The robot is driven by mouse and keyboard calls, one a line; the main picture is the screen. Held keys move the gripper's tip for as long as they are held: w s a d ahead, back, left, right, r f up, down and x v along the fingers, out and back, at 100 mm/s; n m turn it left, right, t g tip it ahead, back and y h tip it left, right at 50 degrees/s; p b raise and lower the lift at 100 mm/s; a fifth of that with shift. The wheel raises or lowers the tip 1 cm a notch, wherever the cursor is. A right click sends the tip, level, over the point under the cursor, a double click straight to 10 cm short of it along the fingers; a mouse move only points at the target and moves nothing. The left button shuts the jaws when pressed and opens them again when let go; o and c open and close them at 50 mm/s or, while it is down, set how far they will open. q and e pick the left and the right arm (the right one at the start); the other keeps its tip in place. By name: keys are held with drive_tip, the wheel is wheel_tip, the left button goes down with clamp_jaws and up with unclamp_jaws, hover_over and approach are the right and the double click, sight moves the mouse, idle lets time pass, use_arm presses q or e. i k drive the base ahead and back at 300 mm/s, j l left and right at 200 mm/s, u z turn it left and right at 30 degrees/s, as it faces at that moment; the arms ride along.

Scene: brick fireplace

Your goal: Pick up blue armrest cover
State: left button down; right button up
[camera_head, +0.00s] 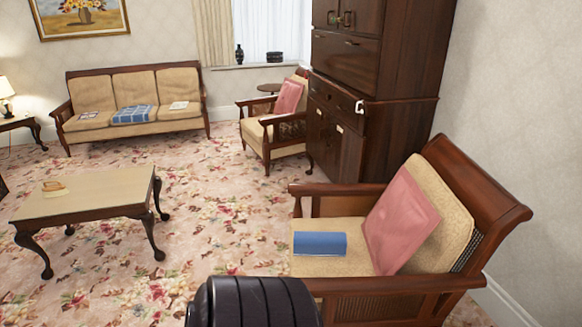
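A plain blue armrest cover (320,244), a flat rectangular shape, lies on the beige seat of the near armchair (420,285), in front of a pink cushion (398,222). It is fully visible and nothing touches it from above. Neither of my grippers is in view. A dark, ribbed, rounded part, which looks like a piece of my own arm, shows at the bottom middle of the head view, just left of the near armchair.
A coffee table (110,192) stands at left on the floral carpet. A sofa (135,95) with a blue checked cloth (132,115) is at the back. A second armchair (275,125) and a dark cabinet (350,130) stand behind the near chair. Carpet between them is clear.

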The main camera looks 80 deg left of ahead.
sight(307, 244)
drive_tip(key=u, duration=2.25)
drive_tip(key=i+j+z, duration=0.1)
drive_tip(key=i+j, duration=0.2)
drive_tip(key=i+j+z, duration=0.1)
drive_tip(key=i+j, duration=0.5)
drive_tip(key=j, duration=0.15)
drive_tip(key=i+j+z, duration=0.15)
drive_tip(key=i+j, duration=0.15)
drive_tip(key=i+j+z, duration=0.1)
drive_tip(key=i+j, duration=0.15)
drive_tip(key=j, duration=0.25)
drive_tip(key=i+j+z, duration=0.1)
drive_tip(key=i+j, duration=0.15)
drive_tip(key=j, duration=0.2)
